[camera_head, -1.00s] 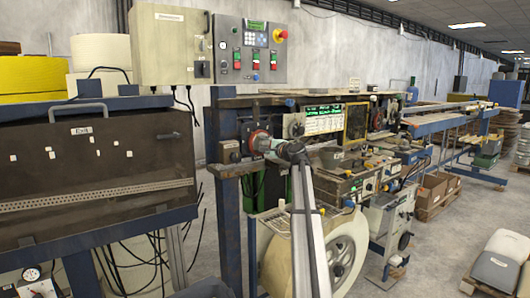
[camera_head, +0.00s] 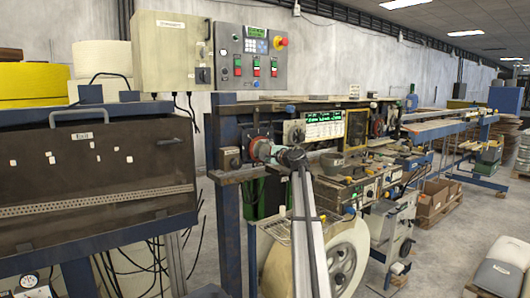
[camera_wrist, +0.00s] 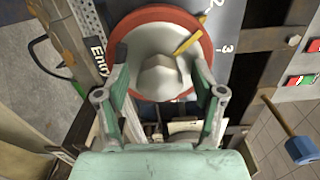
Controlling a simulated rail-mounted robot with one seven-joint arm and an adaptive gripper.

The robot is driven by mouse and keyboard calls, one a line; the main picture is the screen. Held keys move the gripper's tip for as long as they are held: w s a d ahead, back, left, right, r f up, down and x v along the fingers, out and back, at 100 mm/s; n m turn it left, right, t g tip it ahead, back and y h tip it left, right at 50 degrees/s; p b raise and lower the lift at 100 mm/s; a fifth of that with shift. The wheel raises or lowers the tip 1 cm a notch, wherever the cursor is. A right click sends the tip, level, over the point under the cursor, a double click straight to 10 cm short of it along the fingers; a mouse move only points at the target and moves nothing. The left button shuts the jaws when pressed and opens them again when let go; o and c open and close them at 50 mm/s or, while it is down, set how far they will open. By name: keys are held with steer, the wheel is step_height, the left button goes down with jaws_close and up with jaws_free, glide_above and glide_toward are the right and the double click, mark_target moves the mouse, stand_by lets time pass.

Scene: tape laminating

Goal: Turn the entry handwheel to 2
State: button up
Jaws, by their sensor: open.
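The entry handwheel (camera_wrist: 135,25) has a red rim, a pale hub (camera_wrist: 160,78) and a yellow pointer (camera_wrist: 191,40). In the wrist view it lies at top middle beside an "Entry" label (camera_wrist: 97,52). The scale plate (camera_wrist: 230,22) shows the numbers 2 and 3; the pointer lies at the upper right, near the 2. My gripper (camera_wrist: 161,80) is open, its green fingers on either side of the hub; contact cannot be told. In the head view the red wheel (camera_head: 262,143) is mostly hidden behind my gripper (camera_head: 268,151).
A blue-handled lever (camera_wrist: 301,149) stands at the right in the wrist view. In the head view a control panel (camera_head: 250,54) hangs above, and a dark oven box (camera_head: 90,170) stands at the left. A blue post (camera_head: 228,235) is close beside the wheel.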

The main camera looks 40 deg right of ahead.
steer(key=s, duration=1.2)
steer(key=shift+a, duration=0.15)
